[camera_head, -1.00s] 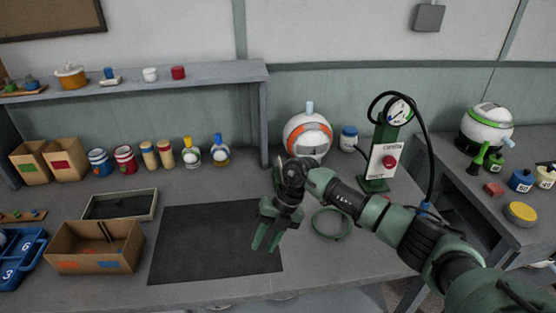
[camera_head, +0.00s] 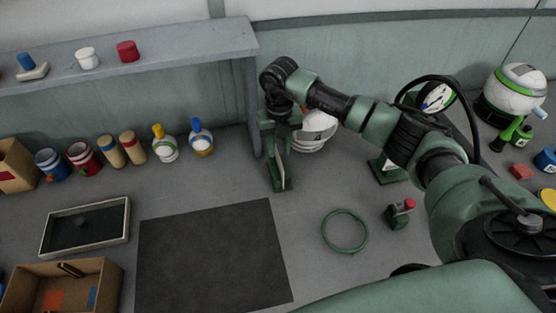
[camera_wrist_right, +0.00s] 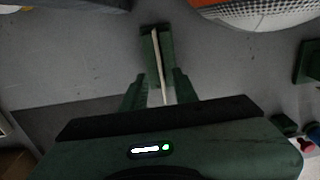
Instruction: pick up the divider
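A thin pale plate, which I take to be the divider (camera_wrist_right: 158,60), stands edge-on in a green slotted holder (camera_wrist_right: 148,45) in the right wrist view. In the head view the holder (camera_head: 281,180) shows only in part, at the tips of my right gripper. My right gripper (camera_wrist_right: 160,90) is open, pointing down, with one finger on each side of the plate's line. I cannot tell whether the fingers touch it. The right gripper also shows in the head view (camera_head: 278,160). My left gripper is in neither current view.
A white round device (camera_head: 313,130) stands close behind the right gripper. The shelf post (camera_head: 253,105) is just left of it. A dark mat (camera_head: 210,255), a green ring (camera_head: 345,231), a shallow tray (camera_head: 128,222) and a cardboard box (camera_head: 112,290) lie nearer. Several bottles and cans line the back.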

